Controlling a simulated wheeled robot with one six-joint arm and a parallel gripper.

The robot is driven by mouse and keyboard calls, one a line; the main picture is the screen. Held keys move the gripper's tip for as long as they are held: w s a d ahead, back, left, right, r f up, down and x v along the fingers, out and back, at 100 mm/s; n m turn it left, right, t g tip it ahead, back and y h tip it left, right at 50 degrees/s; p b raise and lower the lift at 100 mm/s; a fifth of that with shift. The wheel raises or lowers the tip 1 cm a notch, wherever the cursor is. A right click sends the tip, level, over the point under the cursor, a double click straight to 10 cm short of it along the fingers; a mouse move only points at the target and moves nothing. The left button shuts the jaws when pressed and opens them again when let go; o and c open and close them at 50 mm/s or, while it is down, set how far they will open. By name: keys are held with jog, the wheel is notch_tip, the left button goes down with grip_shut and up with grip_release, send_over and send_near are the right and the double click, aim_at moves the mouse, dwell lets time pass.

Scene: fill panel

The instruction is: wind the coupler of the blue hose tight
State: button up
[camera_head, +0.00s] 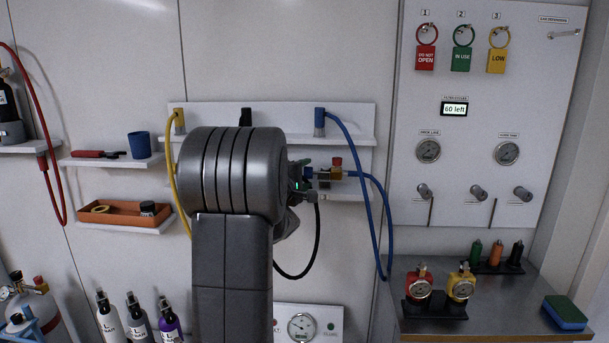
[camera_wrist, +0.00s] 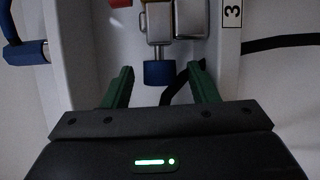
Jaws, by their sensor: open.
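The blue hose (camera_head: 384,235) hangs in a loop from the upper shelf. Its one end runs left to a small metal fitting (camera_head: 325,175) just right of my gripper. In the wrist view, the metal body (camera_wrist: 175,22) carries a blue knob (camera_wrist: 158,73) on a short stem, facing me. My gripper (camera_wrist: 161,78) is open, with its green fingers on either side of the blue knob and gaps on both sides. In the head view my arm hides most of the gripper (camera_head: 299,175). A red knob (camera_head: 337,162) sits on the fitting.
A blue hose end (camera_wrist: 25,52) on the upper shelf (camera_head: 282,122) shows at the wrist view's left. A black hose (camera_head: 316,245) hangs below the fitting. A yellow hose (camera_head: 172,165) hangs left of my arm. The gauge panel (camera_head: 470,120) stands right.

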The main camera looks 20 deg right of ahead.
jog(key=c, duration=1)
jog(key=b, duration=0.4)
jog(key=shift+f, duration=0.35)
jog(key=m+t+h+b, duration=0.1)
jog(key=b, duration=1)
jog(key=shift+f+t+h, duration=0.15)
jog(key=shift+t+h, duration=0.15)
jog(key=shift+h, duration=0.1)
jog(key=shift+h+b, duration=0.3)
jog(key=shift+b, duration=0.8)
jog(key=shift+r, duration=0.25)
jog(key=o, duration=1)
jog(key=shift+f, duration=0.15)
